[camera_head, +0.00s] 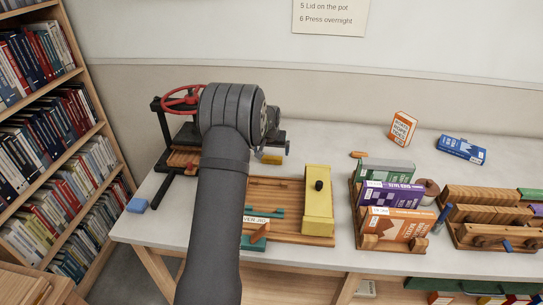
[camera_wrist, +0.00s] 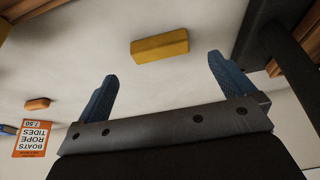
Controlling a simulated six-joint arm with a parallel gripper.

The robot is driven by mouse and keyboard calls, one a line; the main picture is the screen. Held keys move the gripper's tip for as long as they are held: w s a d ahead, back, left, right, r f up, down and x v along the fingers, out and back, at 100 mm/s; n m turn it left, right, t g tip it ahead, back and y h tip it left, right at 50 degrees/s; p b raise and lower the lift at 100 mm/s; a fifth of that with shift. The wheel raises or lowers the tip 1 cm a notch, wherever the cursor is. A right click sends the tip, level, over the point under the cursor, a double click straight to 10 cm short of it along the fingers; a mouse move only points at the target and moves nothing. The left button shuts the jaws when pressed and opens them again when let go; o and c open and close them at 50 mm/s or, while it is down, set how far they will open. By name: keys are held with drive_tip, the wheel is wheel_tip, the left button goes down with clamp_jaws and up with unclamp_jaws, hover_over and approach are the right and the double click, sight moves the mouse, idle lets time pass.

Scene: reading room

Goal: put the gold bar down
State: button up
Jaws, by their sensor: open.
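The gold bar (camera_wrist: 160,46) lies flat on the pale tabletop (camera_wrist: 75,50) in the wrist view, ahead of my fingertips and roughly centred between them. My gripper (camera_wrist: 161,88) is open, with a blue finger on each side and nothing between them; the bar is apart from both fingers. In the head view, the gold bar (camera_head: 271,159) shows just past my arm, near the back of the table, and my arm hides most of my gripper.
A press with a red wheel (camera_head: 182,97) stands left of my arm. A wooden tray with a yellow block (camera_head: 318,200) lies in front. A book rack (camera_head: 400,238), a small orange piece (camera_head: 358,154), an upright orange book (camera_head: 402,129) and a blue box (camera_head: 461,150) are to the right.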

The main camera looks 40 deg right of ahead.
sight(272, 159)
drive_tip(key=v, duration=0.6)
drive_tip(key=x, duration=1.2)
drive_tip(key=shift+f, duration=0.4)
wheel_tip(272, 159, up, 3)
drive_tip(key=shift+f, duration=0.15)
drive_tip(key=shift+r, duration=0.3)
